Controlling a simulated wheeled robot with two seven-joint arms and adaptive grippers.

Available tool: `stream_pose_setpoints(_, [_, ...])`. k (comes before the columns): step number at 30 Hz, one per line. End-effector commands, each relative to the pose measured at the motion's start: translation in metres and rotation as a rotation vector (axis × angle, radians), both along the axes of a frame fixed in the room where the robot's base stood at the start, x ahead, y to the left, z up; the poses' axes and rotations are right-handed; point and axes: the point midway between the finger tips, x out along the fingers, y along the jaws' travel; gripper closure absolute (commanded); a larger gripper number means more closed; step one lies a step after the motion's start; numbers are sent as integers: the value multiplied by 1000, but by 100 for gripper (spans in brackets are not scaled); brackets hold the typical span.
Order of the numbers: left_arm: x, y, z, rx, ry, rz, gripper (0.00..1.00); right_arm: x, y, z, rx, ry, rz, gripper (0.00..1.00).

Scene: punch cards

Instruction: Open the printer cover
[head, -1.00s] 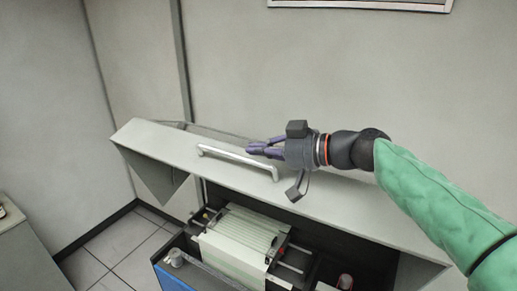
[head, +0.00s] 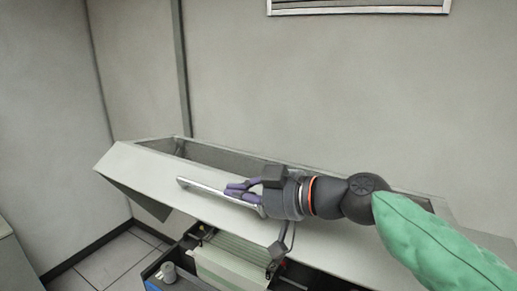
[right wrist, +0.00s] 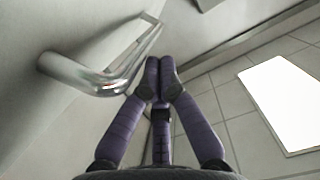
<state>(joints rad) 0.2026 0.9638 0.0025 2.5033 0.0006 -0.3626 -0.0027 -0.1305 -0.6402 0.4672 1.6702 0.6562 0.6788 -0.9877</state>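The printer cover (head: 150,180) is a long light-grey lid, partly raised, with its front face tilted. A metal bar handle (head: 195,186) runs along that face. In the right wrist view the handle (right wrist: 85,75) is at the upper left. My right gripper (head: 238,188) overlaps the right part of the handle in the head view. In the right wrist view its purple fingertips (right wrist: 158,78) are together, with the bar beside them on the left, not between them. Whether they touch the bar is unclear. My left gripper is out of view.
Under the cover, part of the printer mechanism and its pale paper (head: 225,262) show. A small metal cup (head: 168,272) is at the front left. A wall stands behind the printer. Tiled floor (head: 105,262) is open to the left, and a grey cabinet edge is at far left.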

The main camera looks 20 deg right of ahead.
Motion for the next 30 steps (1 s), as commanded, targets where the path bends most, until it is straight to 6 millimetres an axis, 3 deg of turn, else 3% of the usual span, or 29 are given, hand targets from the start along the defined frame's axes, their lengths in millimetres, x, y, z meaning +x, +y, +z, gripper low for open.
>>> stream_pose_setpoints(1, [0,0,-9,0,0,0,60,-3,4,-10,-10,-5,3,100])
stream_pose_setpoints(4, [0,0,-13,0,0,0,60,-5,7,-16,-21,-16,2,100])
stream_pose_setpoints(19, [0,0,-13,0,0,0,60,-7,8,-14,-26,-23,0,100])
stream_pose_setpoints(23, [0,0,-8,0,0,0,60,-5,8,-5,-27,-24,0,100])
stream_pose_setpoints(30, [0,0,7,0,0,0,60,-3,3,31,-25,-28,-4,100])
